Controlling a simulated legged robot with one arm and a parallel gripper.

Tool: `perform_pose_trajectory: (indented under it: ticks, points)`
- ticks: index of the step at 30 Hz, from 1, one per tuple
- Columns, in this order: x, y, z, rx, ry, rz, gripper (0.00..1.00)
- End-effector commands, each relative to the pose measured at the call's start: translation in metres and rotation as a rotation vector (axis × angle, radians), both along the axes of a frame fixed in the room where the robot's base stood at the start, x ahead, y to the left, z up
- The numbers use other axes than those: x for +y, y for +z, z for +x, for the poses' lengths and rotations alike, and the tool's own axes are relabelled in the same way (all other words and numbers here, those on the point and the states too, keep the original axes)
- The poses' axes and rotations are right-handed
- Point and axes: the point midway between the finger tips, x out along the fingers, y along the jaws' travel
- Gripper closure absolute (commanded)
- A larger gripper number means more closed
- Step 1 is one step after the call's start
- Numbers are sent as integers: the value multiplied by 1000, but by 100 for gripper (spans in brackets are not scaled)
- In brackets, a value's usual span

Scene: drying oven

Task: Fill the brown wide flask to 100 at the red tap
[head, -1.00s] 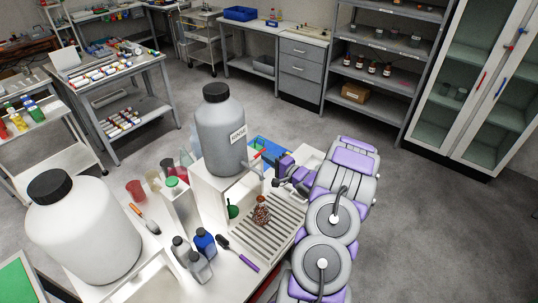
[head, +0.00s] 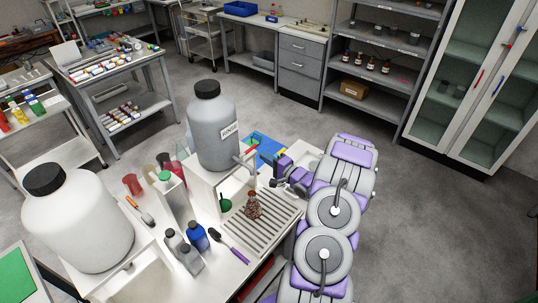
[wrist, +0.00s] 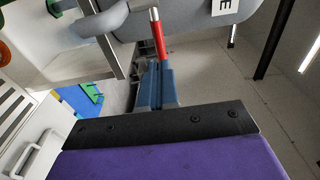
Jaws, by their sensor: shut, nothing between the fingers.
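The brown wide flask (head: 253,207) stands upright on the slatted drain grid (head: 262,226), below the tap spout. Its fill level is too small to read. The red tap lever (head: 251,151) sits on the spout at the foot of the grey labelled barrel (head: 212,135). The lever (wrist: 157,36) also shows in the wrist view, just beyond my fingertips. My gripper (head: 270,158) is shut and empty beside the lever; in the wrist view its blue-grey fingers (wrist: 157,84) point at the lever. Whether they touch it, I cannot tell.
A large white barrel (head: 80,225) stands at the left. Grey and blue bottles (head: 197,238), a purple-handled brush (head: 228,246) and red beakers (head: 132,184) stand or lie on the bench. A blue mat (head: 268,144) lies behind the tap. The floor to the right is clear.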

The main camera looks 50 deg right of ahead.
Motion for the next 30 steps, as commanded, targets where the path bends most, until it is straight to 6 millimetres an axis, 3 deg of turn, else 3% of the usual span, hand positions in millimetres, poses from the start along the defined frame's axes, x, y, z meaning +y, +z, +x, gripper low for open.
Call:
perform_pose_trajectory:
  ticks: [11,18,24,30]
  points:
    - [13,6,-48,0,-1,-13,100]
    - [-2,1,-82,0,0,-4,100]
    - [-10,-1,-96,-1,1,0,100]
    - [-2,1,-98,0,2,-5,100]
